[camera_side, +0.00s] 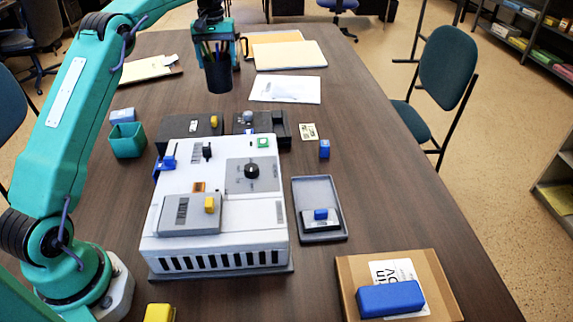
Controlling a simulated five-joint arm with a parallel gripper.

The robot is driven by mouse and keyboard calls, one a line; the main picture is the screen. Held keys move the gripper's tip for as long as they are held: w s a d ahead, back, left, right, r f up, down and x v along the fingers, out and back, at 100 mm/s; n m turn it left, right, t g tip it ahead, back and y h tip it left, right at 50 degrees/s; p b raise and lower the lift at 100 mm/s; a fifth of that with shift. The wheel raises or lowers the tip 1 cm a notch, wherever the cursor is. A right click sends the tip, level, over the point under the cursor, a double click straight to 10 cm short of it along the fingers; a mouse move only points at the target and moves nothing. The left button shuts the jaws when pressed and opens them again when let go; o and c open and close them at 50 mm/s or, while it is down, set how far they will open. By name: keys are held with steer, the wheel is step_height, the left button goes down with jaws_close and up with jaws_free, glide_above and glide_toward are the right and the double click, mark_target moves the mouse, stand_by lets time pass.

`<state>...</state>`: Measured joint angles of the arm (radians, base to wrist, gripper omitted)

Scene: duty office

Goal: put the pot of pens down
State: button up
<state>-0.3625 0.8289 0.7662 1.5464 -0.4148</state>
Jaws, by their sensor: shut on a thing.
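A dark pot of pens (218,77) is near the far part of the table, with several pens showing at its top. My gripper (214,45) is above it and shut on it, reaching down from the top of the picture. The pot looks upright. I cannot tell whether its base touches the table or hangs a little above it.
The brown table (385,170) has white paper (285,89) and folders (290,55) right of the pot. A teal box (127,140), white machine (225,195), grey tray (320,208) and cardboard box (400,285) stand nearer. Clear wood lies left of the pot.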

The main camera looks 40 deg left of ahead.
steer(key=shift+r, duration=0.5)
steer(key=s+d+r+m, duration=0.1)
steer(key=s+d+m, duration=0.2)
steer(key=d, duration=0.9)
steer(key=s+d+r+m, duration=0.1)
steer(key=s+d+m, duration=0.25)
steer(key=d, duration=0.85)
steer(key=s+d+r+m, duration=0.1)
steer(key=s+d+m, duration=0.25)
steer(key=d, duration=0.85)
steer(key=s+d+f+m, duration=0.1)
steer(key=s+d+m, duration=0.4)
steer(key=s, duration=1)
steer(key=s+d+f+m, duration=0.25)
steer(key=s+d, duration=0.55)
steer(key=s, duration=0.6)
steer(key=shift+m, duration=0.25)
steer(key=shift+f, duration=7.6)
